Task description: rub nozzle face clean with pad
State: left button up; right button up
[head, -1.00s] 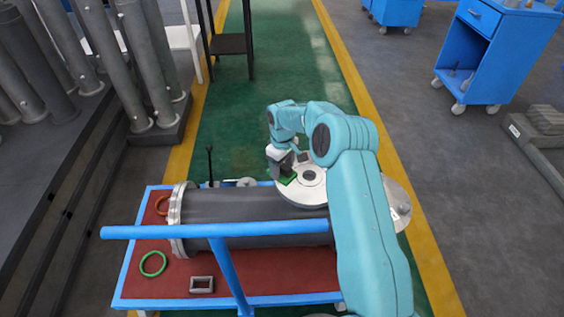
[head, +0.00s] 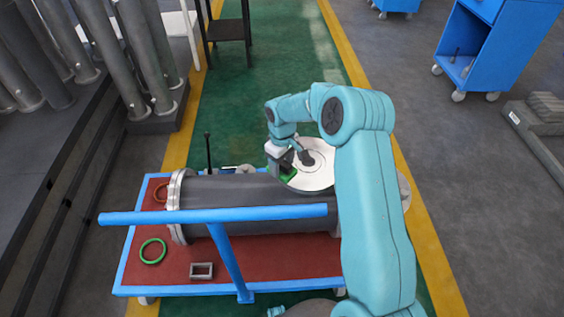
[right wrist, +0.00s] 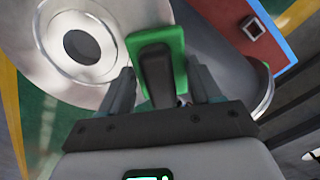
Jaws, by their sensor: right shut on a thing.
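The grey shell (head: 250,190) lies along a cart, with a flange at its left end. The round pale nozzle face (head: 318,178) is on its right part, and its dark central hole shows in the right wrist view (right wrist: 82,46). My right gripper (right wrist: 157,88) is shut on the dark handle of a green pad (right wrist: 178,42). The pad is at the edge of the nozzle face; I cannot tell whether it touches. In the head view the pad (head: 289,176) is partly hidden by the gripper. My left gripper is not in view.
A blue rail (head: 214,214) crosses in front of the shell. Blue cabinets stand at the upper right.

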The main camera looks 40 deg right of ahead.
jog(key=shift+r+p, duration=1.85)
jog(key=shift+r, duration=1.2)
jog(key=shift+r+p, duration=1)
jog(key=shift+r, duration=0.5)
